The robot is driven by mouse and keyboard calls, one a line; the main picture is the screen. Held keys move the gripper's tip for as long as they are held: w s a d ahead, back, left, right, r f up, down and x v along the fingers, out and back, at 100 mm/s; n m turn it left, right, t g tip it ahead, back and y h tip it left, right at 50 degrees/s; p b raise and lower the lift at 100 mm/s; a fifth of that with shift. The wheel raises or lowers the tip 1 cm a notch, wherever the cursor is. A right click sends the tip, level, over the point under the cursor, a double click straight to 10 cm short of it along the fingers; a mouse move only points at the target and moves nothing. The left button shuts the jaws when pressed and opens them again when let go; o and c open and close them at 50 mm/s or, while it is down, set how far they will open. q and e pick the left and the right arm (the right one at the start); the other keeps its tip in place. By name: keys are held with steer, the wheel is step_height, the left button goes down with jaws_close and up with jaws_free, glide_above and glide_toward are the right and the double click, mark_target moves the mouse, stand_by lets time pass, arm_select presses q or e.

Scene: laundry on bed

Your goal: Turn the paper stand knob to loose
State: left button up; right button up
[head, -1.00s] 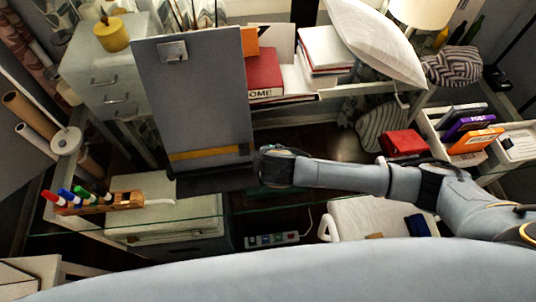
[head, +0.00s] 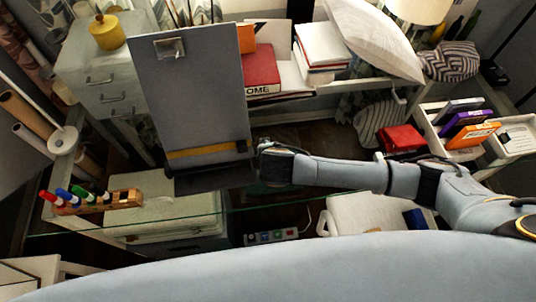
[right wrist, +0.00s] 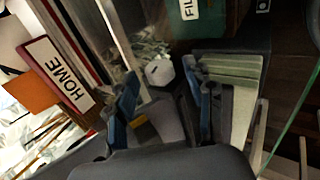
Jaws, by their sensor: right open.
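The paper stand (head: 190,105) is a tall grey board with a metal clip at its top and a yellow band near its bottom, left of centre in the head view. Its knob (right wrist: 159,72) appears in the right wrist view as a pale, faceted knob. My right gripper (right wrist: 163,95) is open, its two dark fingers on either side of the line to the knob. I cannot tell whether they touch it. In the head view, my right gripper (head: 268,163) is at the board's lower right edge, its fingers largely hidden. My left gripper is not in view.
A glass edge (head: 240,207) crosses in front of the stand. A marker holder (head: 110,203) stands at the left. A red "HOME" book (head: 262,70) lies behind the stand. A power strip (head: 271,237) is lower down, and a book crate (head: 465,150) is at the right.

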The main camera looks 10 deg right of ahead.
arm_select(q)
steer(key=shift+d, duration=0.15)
arm_select(e)
steer(key=v, duration=1.1)
steer(key=shift+s+r, duration=0.1)
